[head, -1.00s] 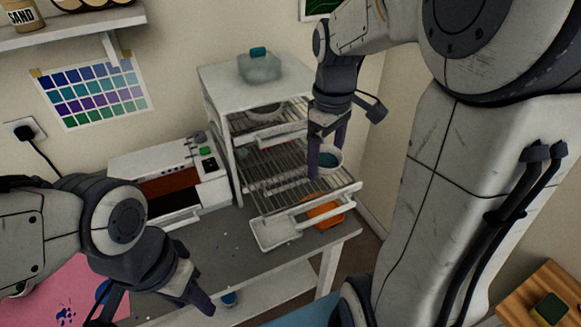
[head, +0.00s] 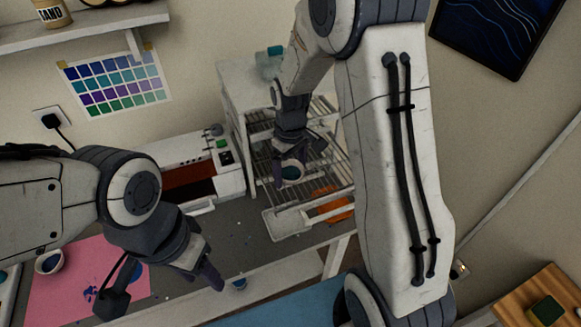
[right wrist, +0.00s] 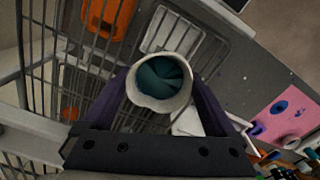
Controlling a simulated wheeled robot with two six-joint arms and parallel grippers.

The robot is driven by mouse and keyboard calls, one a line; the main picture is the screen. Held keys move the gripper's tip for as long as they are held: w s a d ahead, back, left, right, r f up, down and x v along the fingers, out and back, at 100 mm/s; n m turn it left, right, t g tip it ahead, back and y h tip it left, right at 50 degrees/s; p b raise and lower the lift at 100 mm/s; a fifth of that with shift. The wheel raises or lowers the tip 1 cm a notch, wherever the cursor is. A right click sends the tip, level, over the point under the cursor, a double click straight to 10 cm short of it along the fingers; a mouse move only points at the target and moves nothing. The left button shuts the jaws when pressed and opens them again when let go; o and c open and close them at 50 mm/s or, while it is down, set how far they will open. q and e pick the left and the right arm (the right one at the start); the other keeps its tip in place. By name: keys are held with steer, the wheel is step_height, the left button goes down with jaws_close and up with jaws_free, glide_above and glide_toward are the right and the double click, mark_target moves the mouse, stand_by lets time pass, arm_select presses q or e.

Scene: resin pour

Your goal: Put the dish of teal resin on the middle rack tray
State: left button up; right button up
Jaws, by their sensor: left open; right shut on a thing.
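My right gripper (head: 289,178) is shut on the dish of teal resin (head: 291,170), a small pale round cup. In the right wrist view the dish (right wrist: 160,84) sits between the two fingers, and its dark teal content shows from above. It is in front of the white rack (head: 237,130), over a wire tray (head: 325,150) that sticks out. I cannot tell the gap between dish and wires, and my right arm hides part of the rack. My left gripper (head: 203,270) is open and empty at the lower left, away from the rack.
A white machine (head: 190,165) stands left of the rack. An orange object (head: 332,207) is beneath the wire tray. A pink mat (head: 60,290) with a white cup (head: 50,262) lies lower left. Grey tabletop (head: 225,232) before the machine is mostly clear.

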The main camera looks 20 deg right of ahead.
mark_target(290, 177)
steer(key=shift+f, duration=0.2)
steer(key=shift+f, duration=0.2)
steer(key=o, duration=1.1)
steer(key=shift+c, duration=0.2)
steer(key=shift+r, duration=0.55)
step_height(290, 177, up, 11)
steer(key=b, duration=0.2)
steer(key=s+a+n, duration=0.1)
steer(key=s+a, duration=0.9)
steer(key=s+a+f, duration=0.1)
steer(key=s+a, duration=0.1)
steer(key=s, duration=0.5)
steer(key=s+a+f+n+y, duration=0.1)
steer(key=s+a, duration=0.1)
steer(key=s, duration=0.5)
steer(key=shift+s+f, duration=0.2)
steer(key=shift+f, duration=0.1)
